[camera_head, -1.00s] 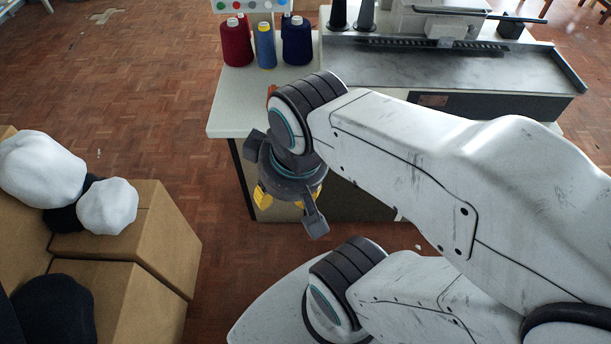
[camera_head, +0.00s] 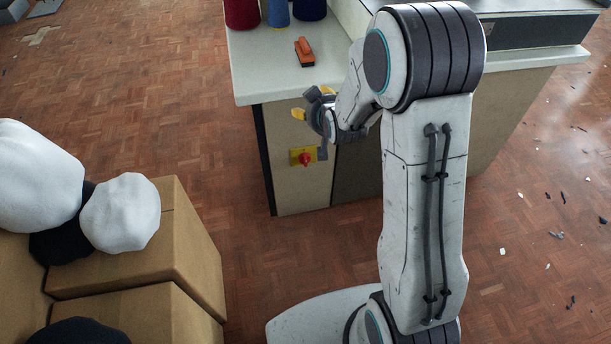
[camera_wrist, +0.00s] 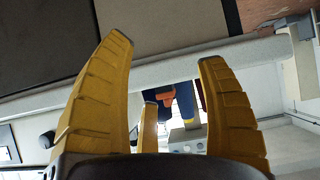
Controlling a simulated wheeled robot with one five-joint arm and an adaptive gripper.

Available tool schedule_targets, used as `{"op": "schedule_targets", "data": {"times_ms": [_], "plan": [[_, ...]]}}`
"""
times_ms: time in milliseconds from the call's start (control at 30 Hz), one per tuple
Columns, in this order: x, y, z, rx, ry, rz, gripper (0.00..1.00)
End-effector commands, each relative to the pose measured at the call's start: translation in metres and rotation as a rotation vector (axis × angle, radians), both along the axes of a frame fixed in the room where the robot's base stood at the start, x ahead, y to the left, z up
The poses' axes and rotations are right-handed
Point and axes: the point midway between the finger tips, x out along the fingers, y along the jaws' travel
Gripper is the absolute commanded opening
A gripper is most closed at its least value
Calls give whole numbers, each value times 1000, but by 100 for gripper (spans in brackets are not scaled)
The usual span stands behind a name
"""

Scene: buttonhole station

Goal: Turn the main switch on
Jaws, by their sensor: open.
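The main switch (camera_head: 304,159) is a red knob on a yellow plate, on the front panel of the sewing table (camera_head: 287,85) below its top. How the knob is turned is too small to read. My gripper (camera_head: 312,103) is open and empty, just above the switch in the head view and apart from the knob. In the wrist view its yellow fingers (camera_wrist: 165,50) are spread, with the table edge (camera_wrist: 205,62) behind them. The switch does not show in the wrist view.
An orange-handled tool (camera_head: 304,51) lies on the tabletop above the switch. Thread cones (camera_head: 277,12) stand behind it. Cardboard boxes (camera_head: 180,235) with white bundles (camera_head: 118,213) stand at left. Open wooden floor (camera_head: 235,150) lies between boxes and table.

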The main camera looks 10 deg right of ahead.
Motion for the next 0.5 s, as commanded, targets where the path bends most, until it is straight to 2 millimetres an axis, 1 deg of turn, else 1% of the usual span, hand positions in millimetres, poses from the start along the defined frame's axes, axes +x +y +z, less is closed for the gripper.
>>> {"op": "schedule_targets", "data": {"times_ms": [33, 67, 100, 167, 200, 267, 300, 400, 500], "plan": [[13, 0, -50, 0, -33, 0, 67], [21, 0, -66, 1, -61, 0, 67], [30, 0, -87, 1, -101, 0, 67], [41, 0, -118, 1, -157, 0, 67], [48, 0, -139, 1, -195, 0, 67], [54, 0, -169, 1, -250, 0, 67], [57, 0, -187, 1, -285, 0, 67], [59, 0, -230, 2, -368, 0, 67], [57, 0, -266, 2, -438, 0, 67]]}}
